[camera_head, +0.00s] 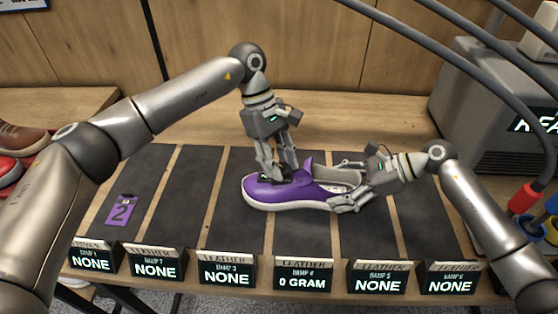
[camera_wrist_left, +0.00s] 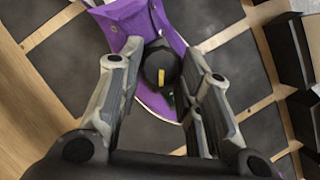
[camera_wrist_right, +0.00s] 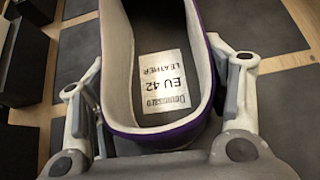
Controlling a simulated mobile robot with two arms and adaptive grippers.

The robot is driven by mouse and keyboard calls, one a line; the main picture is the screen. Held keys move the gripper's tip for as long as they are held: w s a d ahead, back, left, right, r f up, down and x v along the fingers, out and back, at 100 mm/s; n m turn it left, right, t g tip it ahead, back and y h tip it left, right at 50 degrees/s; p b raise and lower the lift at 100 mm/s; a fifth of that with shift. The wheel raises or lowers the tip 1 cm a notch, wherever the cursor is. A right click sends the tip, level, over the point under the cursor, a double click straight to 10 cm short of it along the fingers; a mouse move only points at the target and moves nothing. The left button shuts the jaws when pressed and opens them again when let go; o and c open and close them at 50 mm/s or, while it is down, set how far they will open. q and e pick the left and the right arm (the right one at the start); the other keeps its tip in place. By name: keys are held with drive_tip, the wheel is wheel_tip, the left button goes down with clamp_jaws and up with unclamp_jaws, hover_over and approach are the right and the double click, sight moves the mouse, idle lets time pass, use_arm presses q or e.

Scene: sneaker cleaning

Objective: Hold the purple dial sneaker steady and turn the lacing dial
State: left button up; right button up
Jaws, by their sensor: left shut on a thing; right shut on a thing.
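The purple sneaker (camera_head: 290,197) with a white sole lies on the dark mats, its toe to the left and heel to the right. Its black lacing dial (camera_wrist_left: 161,66), with a yellow mark, shows between the fingers in the left wrist view. My left gripper (camera_head: 274,177) comes down from above and is shut on the dial. My right gripper (camera_head: 345,185) is shut on the sneaker's heel from the right, one finger on each side. In the right wrist view (camera_wrist_right: 160,100) the insole label (camera_wrist_right: 163,82) reads EU 42 and LEATHER.
Several label stands line the front edge; one (camera_head: 303,275) reads 0 GRAM, the others NONE. A purple tag (camera_head: 121,211) marked 2 lies on the left mat. Other shoes (camera_head: 20,150) sit at far left. A grey machine (camera_head: 480,110) with cables stands at right.

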use_arm(q)
drive_tip(key=o, duration=1)
drive_tip(key=shift+o, duration=0.2)
drive_tip(key=shift+r, duration=0.1)
drive_tip(key=v, duration=1.2)
drive_tip(key=shift+a, duration=0.1)
use_arm(e)
drive_tip(key=o, duration=1.3)
drive_tip(key=shift+v, duration=3.7)
